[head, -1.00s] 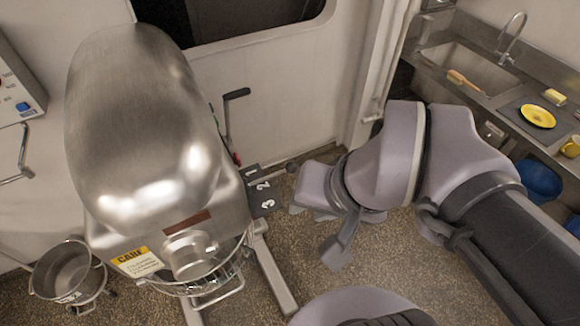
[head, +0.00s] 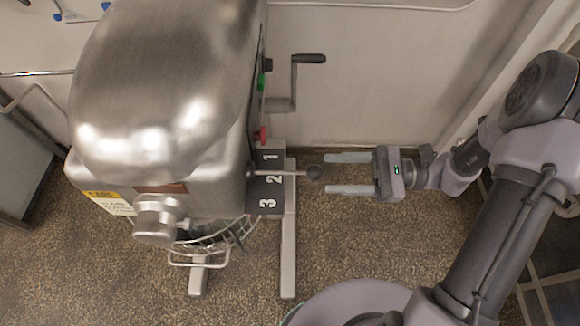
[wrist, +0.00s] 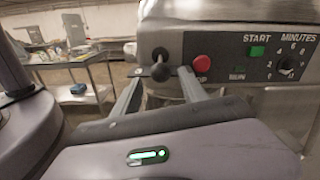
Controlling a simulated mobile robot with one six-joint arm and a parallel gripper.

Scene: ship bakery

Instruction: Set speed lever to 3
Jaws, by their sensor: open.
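The speed lever (head: 299,173) is a thin rod with a dark ball knob, sticking out to the right from the steel mixer (head: 160,95) in the head view. Its rod lies over the number plate (head: 267,196) close to the 2, between the 1 and the 3. My gripper (head: 347,173) is open and empty, its two fingers pointing left, with the knob just short of the fingertips and roughly centred between them. In the wrist view the dark knob (wrist: 160,72) shows between the fingers (wrist: 159,84). I see no contact.
A crank handle (head: 309,60) juts from the mixer behind the lever. A red button (wrist: 202,62), a green start button (wrist: 257,51) and a minutes dial (wrist: 288,64) are on the mixer's side panel. The mixer's foot (head: 289,240) runs along the floor below the lever.

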